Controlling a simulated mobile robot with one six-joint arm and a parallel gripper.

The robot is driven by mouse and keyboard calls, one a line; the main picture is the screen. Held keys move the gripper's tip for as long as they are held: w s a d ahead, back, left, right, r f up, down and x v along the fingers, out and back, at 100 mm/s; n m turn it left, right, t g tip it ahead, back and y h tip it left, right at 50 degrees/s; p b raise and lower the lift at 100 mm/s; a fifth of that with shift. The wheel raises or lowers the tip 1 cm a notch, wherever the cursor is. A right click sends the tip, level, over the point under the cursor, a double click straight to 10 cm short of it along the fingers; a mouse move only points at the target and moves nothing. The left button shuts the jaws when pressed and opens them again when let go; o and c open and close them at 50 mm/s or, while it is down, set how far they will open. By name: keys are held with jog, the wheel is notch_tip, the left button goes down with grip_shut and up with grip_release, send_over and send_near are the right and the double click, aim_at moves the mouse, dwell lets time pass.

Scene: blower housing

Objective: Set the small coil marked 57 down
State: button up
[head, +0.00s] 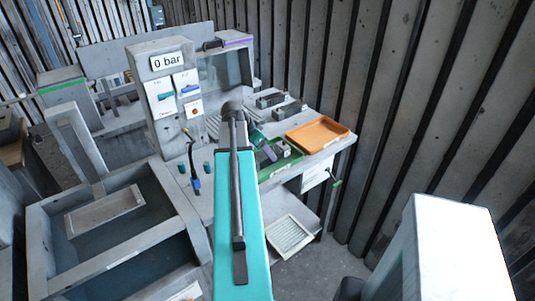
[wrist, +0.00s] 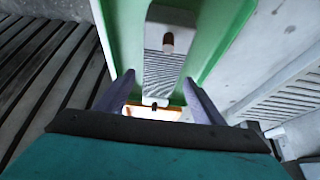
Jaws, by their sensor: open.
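A small grey block with a ridged side, apparently the coil (wrist: 165,68), sits in the green tray (wrist: 127,25) in the wrist view. In the head view a grey block, apparently the same coil (head: 286,147), shows in the green tray (head: 290,162). No number 57 is readable on it. My gripper (wrist: 159,77) is open, with one purple finger on each side of the coil and a gap showing at both sides. In the head view my gripper (head: 265,148) is over the green tray, partly hidden by my arm.
An orange tray (head: 318,133) lies just right of the green tray on the bench. Two dark grey blocks (head: 270,100) (head: 290,110) stand behind. A panel reading "0 bar" (head: 167,62) rises at the left. A grey basin (head: 110,235) is at front left.

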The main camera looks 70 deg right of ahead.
jog(key=b+v, duration=0.1)
jog(key=v, duration=0.8)
jog(key=shift+b, duration=0.35)
dwell(0.6)
